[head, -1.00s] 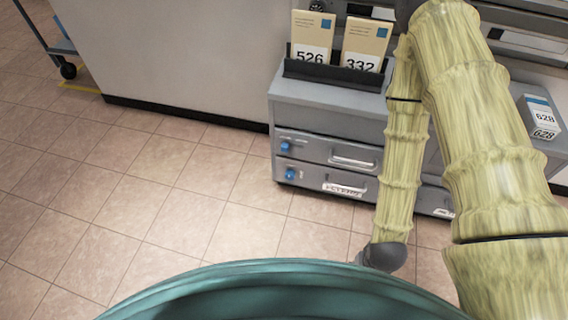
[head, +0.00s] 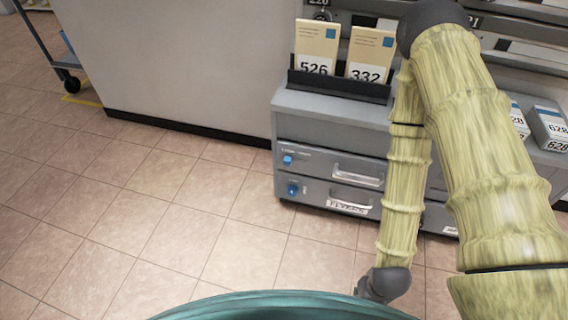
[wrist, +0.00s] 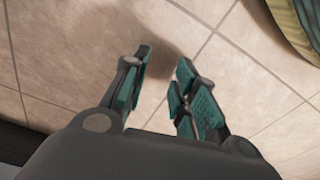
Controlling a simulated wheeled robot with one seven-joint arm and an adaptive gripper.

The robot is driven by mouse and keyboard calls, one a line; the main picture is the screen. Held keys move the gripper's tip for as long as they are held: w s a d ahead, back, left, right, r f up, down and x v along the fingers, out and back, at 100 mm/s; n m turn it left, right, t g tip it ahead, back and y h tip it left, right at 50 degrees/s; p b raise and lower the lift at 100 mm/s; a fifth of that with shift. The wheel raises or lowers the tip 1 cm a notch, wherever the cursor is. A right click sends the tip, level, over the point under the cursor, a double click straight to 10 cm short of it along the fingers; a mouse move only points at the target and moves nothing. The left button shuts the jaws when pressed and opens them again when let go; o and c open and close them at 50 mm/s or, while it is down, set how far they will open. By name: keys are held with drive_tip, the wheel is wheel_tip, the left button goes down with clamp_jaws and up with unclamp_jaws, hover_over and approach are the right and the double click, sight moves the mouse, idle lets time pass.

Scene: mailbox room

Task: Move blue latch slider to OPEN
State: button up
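Two blue latch pieces show on the left ends of the cabinet's stacked drawers in the head view. The upper blue latch slider (head: 288,160) is on the top drawer (head: 330,166), and a lower blue knob (head: 293,189) is on the drawer below. Which one the task means, and the small lettering beside them, cannot be read. My gripper (wrist: 160,85) shows in the wrist view with its two teal-padded fingers apart and nothing between them, above bare floor tiles. In the head view my gripper is hidden; only my arm shows, in front of the cabinet's right part.
The grey cabinet (head: 330,105) carries a black holder (head: 338,86) with cards 526 (head: 316,50) and 332 (head: 369,55). Boxes marked 628 (head: 552,128) stand at right. A cart (head: 60,70) is at far left. The tiled floor (head: 160,200) before the cabinet is clear.

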drive_tip(key=shift+r, duration=0.25)
drive_tip(key=c, duration=0.3)
drive_tip(key=shift+s+r+p, duration=0.1)
drive_tip(key=shift+r+p, duration=0.25)
drive_tip(key=shift+p, duration=0.3)
clamp_jaws()
wheel_tip(320, 180, up, 12)
drive_tip(key=s+p, duration=0.2)
drive_tip(key=p, duration=1.3)
drive_tip(key=shift+s+d+g, duration=0.15)
drive_tip(key=shift+s+g, duration=0.15)
